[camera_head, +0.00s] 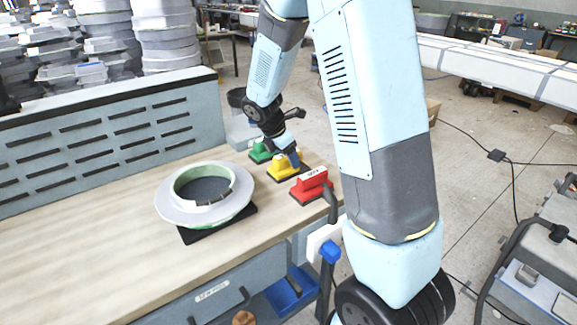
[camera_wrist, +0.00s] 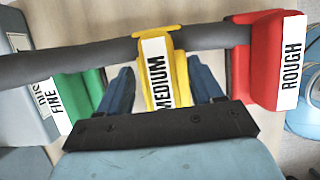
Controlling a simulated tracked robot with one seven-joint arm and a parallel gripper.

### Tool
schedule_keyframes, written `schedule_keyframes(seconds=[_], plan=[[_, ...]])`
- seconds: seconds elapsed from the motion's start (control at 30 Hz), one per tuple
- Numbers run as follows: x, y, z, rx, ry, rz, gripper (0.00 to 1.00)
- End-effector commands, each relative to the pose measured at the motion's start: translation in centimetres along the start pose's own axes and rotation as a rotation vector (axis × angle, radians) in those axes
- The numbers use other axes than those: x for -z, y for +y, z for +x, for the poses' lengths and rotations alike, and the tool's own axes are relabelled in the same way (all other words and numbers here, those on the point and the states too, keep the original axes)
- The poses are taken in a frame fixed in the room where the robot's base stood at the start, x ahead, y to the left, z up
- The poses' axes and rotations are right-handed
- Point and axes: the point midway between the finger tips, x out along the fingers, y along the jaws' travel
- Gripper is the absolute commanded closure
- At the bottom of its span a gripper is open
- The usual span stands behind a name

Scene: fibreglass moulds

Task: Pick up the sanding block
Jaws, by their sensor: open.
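Three sanding blocks stand in a row at the right end of the wooden bench. The yellow block (camera_head: 284,170) is in the middle; the wrist view shows its label MEDIUM (camera_wrist: 157,75). The red block (camera_head: 312,186), labelled ROUGH (camera_wrist: 262,60), is nearer the head camera. The green block (camera_head: 261,152), labelled FINE (camera_wrist: 80,95), is farther away. My gripper (camera_head: 294,158) is at the yellow block. In the wrist view my open gripper (camera_wrist: 161,75) has one blue finger on each side of the yellow block. I cannot tell whether the fingers touch it.
A white ring-shaped mould (camera_head: 170,205) sits on a black pad (camera_head: 240,222) left of the blocks. A grey tube-like bar (camera_wrist: 60,63) crosses the wrist view at the blocks. The red and green blocks stand close beside my fingers. The bench's left part (camera_head: 70,260) is clear.

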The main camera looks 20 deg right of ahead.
Motion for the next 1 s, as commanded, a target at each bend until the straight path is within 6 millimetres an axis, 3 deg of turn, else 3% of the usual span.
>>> schedule_keyframes(seconds=[0.3, 0.9, 1.0], plan=[[0.02, 0.0, 0.04, 0.0, 0.0, 0.0, 0.36], [0.02, 0.01, 0.03, 0.0, 0.0, 0.0, 0.93], [0.01, 0.02, 0.02, -0.001, 0.0, 0.0, 0.95]])
